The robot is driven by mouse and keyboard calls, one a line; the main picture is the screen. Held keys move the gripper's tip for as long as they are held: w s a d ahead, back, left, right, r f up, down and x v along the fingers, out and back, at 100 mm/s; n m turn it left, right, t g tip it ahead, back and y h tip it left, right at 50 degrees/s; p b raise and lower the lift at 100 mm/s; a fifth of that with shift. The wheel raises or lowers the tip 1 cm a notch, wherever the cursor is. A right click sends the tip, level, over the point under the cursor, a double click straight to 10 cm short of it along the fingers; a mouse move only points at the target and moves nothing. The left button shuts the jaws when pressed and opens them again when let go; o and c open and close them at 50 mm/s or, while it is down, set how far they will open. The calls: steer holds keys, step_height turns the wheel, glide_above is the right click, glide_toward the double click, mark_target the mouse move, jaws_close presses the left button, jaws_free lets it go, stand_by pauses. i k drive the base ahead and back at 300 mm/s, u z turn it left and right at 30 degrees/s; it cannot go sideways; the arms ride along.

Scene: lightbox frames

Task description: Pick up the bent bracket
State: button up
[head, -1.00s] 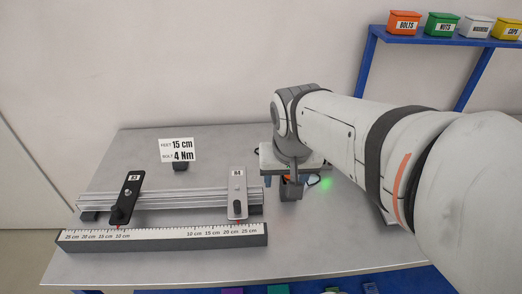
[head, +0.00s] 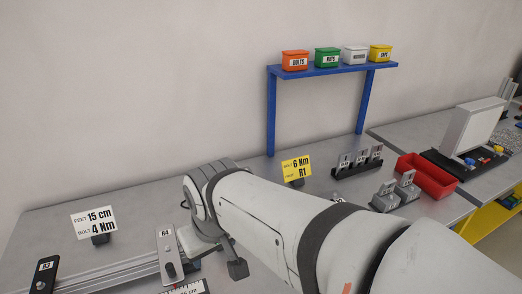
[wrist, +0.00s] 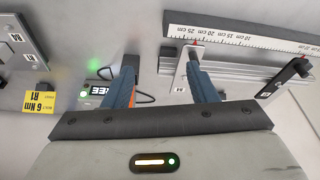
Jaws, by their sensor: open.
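No part is clearly marked as the bent bracket. In the wrist view a pale clamp plate (wrist: 182,75) lies close by the right finger, and a small device with a green light (wrist: 92,92) lies beside the left finger.
A black rack (head: 358,168) holds several grey labelled parts. A red bin (head: 427,176) stands right of it. A yellow sign (head: 296,169) reads 6 Nm, R1. A blue shelf (head: 330,71) carries several coloured boxes. The rail with a black clamp (head: 44,275) is at lower left.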

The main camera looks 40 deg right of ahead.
mark_target(386, 188)
steer(key=u, duration=0.05)
steer(key=k, duration=1.7)
steer(key=z, duration=1.25)
steer(key=i, duration=0.9)
steer(key=z, duration=0.15)
